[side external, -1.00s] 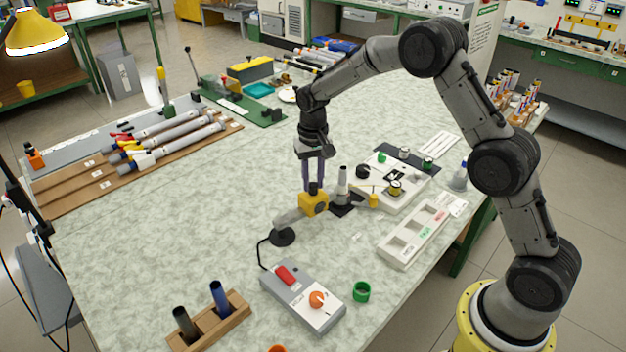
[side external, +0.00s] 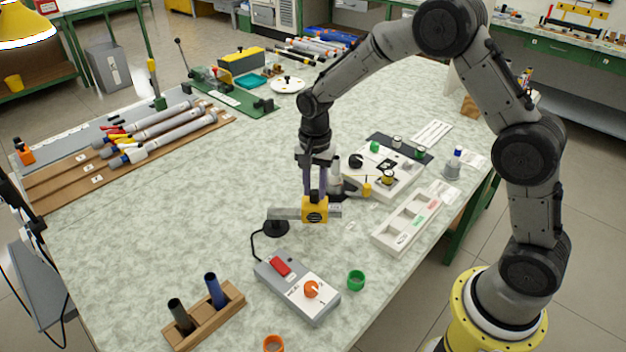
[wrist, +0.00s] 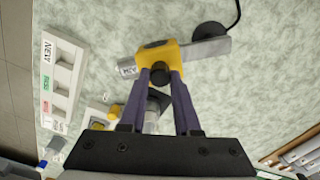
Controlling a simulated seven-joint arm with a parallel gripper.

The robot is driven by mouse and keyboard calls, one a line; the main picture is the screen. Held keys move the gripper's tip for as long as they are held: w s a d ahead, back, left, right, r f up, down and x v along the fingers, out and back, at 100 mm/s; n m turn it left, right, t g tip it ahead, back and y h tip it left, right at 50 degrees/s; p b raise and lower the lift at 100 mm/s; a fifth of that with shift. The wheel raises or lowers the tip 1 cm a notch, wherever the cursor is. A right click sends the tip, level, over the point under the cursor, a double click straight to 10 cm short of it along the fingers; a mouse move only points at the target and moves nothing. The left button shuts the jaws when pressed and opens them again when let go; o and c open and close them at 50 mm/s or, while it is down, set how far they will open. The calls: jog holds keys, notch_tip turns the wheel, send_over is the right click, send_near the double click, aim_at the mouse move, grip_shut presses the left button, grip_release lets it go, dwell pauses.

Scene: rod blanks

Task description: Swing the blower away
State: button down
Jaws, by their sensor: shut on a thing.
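The blower has a yellow body (side external: 315,211), a grey barrel and a black knob on top. It lies across the picture in the side view, its left end over a round black base (side external: 276,228). A cord runs from the base to a grey control box (side external: 297,290) with a red switch and orange dial. My gripper (side external: 315,194) points down, shut on the blower's knob. In the wrist view my gripper (wrist: 160,82) has its purple fingers either side of the knob, with the yellow body (wrist: 158,55) just beyond. The grey stand behind is partly hidden by my fingers.
A white fixture plate (side external: 381,175) with dials and a yellow-topped post stands right of the blower. A white sorting tray (side external: 408,225) lies nearer the right edge. A green ring (side external: 356,280) and a wooden rod holder (side external: 205,316) are in front.

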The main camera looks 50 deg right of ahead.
jog(key=shift+s+a+r+m, duration=0.1)
jog(key=shift+s+a+m, duration=0.35)
jog(key=shift+a+m, duration=0.45)
jog(key=shift+s+a+m, duration=0.45)
jog(key=shift+a+m, duration=0.1)
jog(key=shift+m, duration=0.55)
jog(key=shift+a, duration=0.1)
jog(key=c, duration=0.6)
grip_release()
notch_tip(320, 180, up, 14)
jog(key=shift+f, duration=0.15)
